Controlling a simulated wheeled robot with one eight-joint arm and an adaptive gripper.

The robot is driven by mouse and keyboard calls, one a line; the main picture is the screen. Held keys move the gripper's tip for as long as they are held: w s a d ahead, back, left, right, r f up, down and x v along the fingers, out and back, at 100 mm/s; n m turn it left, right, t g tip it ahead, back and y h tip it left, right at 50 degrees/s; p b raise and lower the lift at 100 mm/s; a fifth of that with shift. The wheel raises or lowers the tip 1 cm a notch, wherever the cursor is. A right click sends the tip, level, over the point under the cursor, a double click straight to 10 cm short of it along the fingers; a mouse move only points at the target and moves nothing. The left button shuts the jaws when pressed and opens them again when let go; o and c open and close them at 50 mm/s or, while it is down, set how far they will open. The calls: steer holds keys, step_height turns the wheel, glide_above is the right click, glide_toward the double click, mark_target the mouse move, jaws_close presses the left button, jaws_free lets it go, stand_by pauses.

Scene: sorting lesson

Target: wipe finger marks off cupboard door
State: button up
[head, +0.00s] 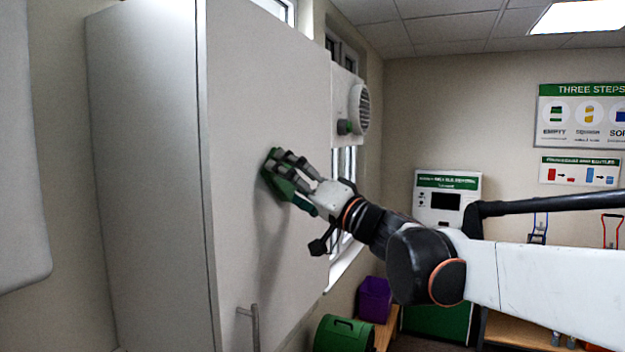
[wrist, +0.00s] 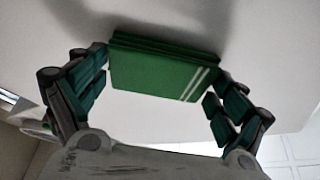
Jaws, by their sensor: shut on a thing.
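The cupboard door (head: 262,120) is a tall pale panel with a bar handle (head: 255,328) low down. My gripper (head: 284,172) is at the door's middle height, towards its right edge. It is shut on a folded green cloth (wrist: 165,68) with two white stripes, one finger on each side. In the wrist view the cloth's far edge lies at or very near the pale door surface (wrist: 255,40); contact is hard to tell. I see no clear finger marks on the door.
A round vent (head: 360,108) sticks out right of the cupboard. A purple bin (head: 374,298) and a green container (head: 343,335) stand low at the right. A white and green machine (head: 447,190) is against the back wall. Space in front of the door is clear around my arm.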

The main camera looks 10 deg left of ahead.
mark_target(278, 179)
steer(key=shift+s+a, duration=0.3)
steer(key=shift+s, duration=0.5)
steer(key=shift+s+a, duration=0.25)
steer(key=shift+s, duration=0.5)
steer(key=w+d+r, duration=0.2)
steer(key=w, duration=0.5)
steer(key=shift+d+r+p, duration=0.2)
steer(key=shift+r+p, duration=0.1)
steer(key=shift+p, duration=0.05)
steer(key=s+a, duration=0.2)
steer(key=s, duration=0.5)
steer(key=shift+a, duration=0.2)
steer(key=shift+d, duration=0.1)
stand_by(0.3)
steer(key=shift+s+d, duration=0.3)
steer(key=shift+d, duration=0.6)
steer(key=shift+s+d, duration=0.35)
steer(key=shift+d, duration=0.6)
steer(key=shift+s+d, duration=0.3)
steer(key=shift+d, duration=0.6)
